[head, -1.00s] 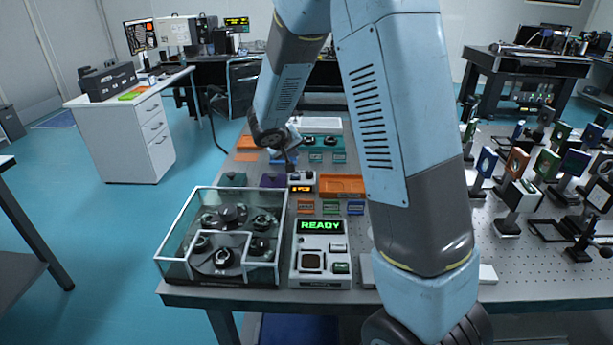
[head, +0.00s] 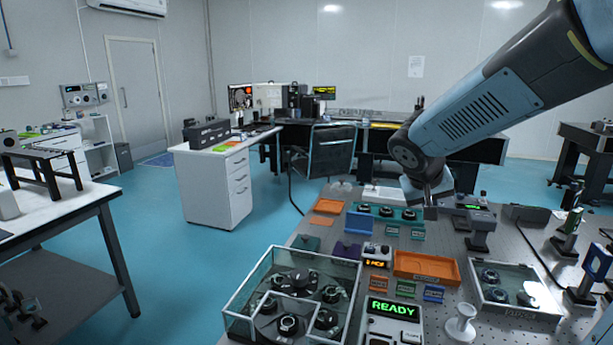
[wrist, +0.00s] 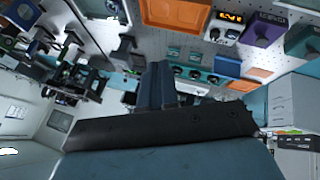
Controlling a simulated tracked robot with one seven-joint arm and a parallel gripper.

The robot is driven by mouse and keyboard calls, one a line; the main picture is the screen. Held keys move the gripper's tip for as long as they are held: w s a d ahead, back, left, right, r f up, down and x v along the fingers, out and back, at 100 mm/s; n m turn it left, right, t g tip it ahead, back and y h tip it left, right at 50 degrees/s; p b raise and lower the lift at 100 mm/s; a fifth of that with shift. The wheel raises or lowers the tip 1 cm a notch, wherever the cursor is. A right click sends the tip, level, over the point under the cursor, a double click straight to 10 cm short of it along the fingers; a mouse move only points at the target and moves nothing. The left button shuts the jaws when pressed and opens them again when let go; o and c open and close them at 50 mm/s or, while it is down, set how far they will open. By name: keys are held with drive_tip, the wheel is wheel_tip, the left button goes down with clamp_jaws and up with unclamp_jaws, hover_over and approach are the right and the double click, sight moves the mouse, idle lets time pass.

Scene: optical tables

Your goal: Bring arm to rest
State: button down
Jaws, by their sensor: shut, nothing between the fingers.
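My arm enters the head view from the upper right and bends down at a dark round joint. My gripper (head: 431,204) hangs below it over the far part of the optical table, partly blurred against the objects behind. In the wrist view, its two dark fingers (wrist: 161,85) stand close together with nothing between them. The fingers are apart from the orange tray (wrist: 176,13), which is at the top of that view. The same orange tray (head: 427,279) lies on the table in the head view.
A glass case of round parts (head: 232,311) stands at the table's near left. Beside it is a device reading READY (head: 393,308). A teal rack (head: 384,228), a clear-lidded case (head: 548,310) and upright optics (head: 597,265) share the table. Blue floor is open at left.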

drive_tip(key=s+a+r+y, duration=0.2)
drive_tip(key=s, duration=0.7)
drive_tip(key=s+a+r+y, duration=0.1)
drive_tip(key=s+r+y, duration=0.1)
drive_tip(key=s, duration=0.7)
drive_tip(key=shift+s+a+r+n+y, duration=0.2)
drive_tip(key=shift+s+a+n+y, duration=0.15)
drive_tip(key=shift+a+n+y, duration=0.05)
idle(0.7)
